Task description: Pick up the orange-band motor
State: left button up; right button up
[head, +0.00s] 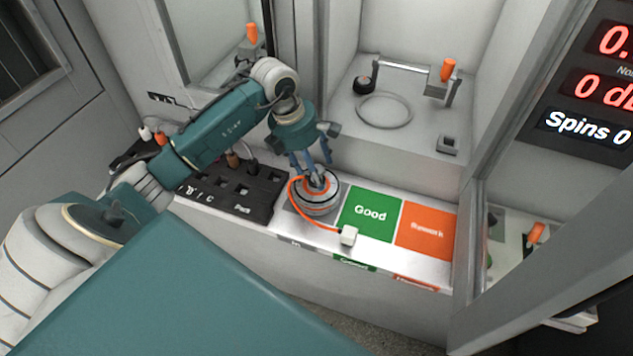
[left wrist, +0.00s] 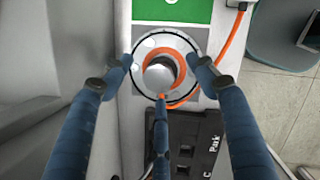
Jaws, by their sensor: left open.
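The orange-band motor (head: 318,200) is a round silver hub with an orange ring, on a grey square left of the green Good pad. An orange cable runs from it to a white connector (head: 348,236) at the ledge's front edge. My left gripper (head: 318,172) points down over the motor and partly hides its top. In the left wrist view the motor (left wrist: 166,66) lies between the spread fingers of the left gripper (left wrist: 163,78). The fingers are open around its outline; whether they touch it cannot be told. My right gripper is not in view.
A black tray (head: 235,188) with square sockets sits to the left. Behind is a bay with a metal ring (head: 384,110) and an orange-handled clamp (head: 447,70).

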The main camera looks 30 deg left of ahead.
pick_arm(q)
jog(key=shift+x, duration=1.05)
jog(key=shift+c, duration=0.3)
grip_shut()
jog(key=shift+w+r, duration=0.2)
jog(key=shift+w, duration=0.05)
